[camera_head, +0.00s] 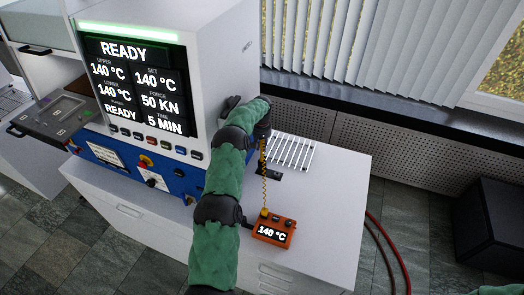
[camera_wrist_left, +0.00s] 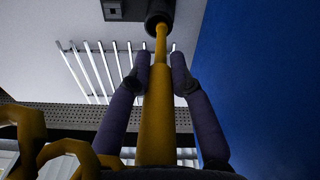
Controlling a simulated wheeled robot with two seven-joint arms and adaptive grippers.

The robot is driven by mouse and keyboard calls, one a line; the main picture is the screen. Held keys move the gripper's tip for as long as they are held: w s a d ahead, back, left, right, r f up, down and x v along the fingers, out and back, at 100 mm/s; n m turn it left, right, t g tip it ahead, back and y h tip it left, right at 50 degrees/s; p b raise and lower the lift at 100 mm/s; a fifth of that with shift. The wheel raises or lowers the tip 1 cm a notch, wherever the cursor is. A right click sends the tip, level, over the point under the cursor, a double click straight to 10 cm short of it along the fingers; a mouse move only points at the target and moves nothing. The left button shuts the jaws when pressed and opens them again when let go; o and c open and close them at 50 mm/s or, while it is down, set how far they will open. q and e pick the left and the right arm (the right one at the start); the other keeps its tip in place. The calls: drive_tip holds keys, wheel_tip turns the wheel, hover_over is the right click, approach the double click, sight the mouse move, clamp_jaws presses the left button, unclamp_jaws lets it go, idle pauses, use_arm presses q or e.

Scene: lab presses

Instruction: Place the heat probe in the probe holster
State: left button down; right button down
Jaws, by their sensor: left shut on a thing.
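The heat probe (camera_wrist_left: 155,110) has a yellow handle and a thinner yellow front part. In the left wrist view my left gripper (camera_wrist_left: 161,60) is shut on it, with one purple finger on each side. The probe's thin end meets a dark round part (camera_wrist_left: 160,14), probably the holster, at the top edge; I cannot tell how deep it sits. In the head view the green-sleeved left arm hides the probe. A yellow coiled cord (camera_head: 263,178) hangs to the orange meter (camera_head: 273,230) reading 140 °C. My right gripper is not in view.
The press (camera_head: 165,60) with its READY screen stands left of my arm, its blue side close to the gripper. A rack of white bars (camera_head: 290,152) lies on the white bench (camera_head: 335,190). A red hose (camera_head: 385,245) hangs beyond the bench's right edge.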

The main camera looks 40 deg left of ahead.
use_arm(q)
drive_tip(key=f, duration=0.1)
drive_tip(key=s+d+f, duration=0.1)
drive_tip(key=f, duration=0.1)
drive_tip(key=shift+s+f, duration=0.1)
drive_tip(key=shift+s, duration=0.1)
drive_tip(key=c, duration=1.1)
unclamp_jaws()
drive_tip(key=shift+w+a+f, duration=0.1)
drive_tip(key=shift+w+f, duration=0.05)
drive_tip(key=shift+f, duration=0.1)
drive_tip(key=shift+r, duration=0.15)
drive_tip(key=r, duration=0.8)
drive_tip(key=w+r, duration=0.1)
drive_tip(key=r, duration=0.3)
drive_tip(key=shift+a+r, duration=0.1)
drive_tip(key=shift+a, duration=0.2)
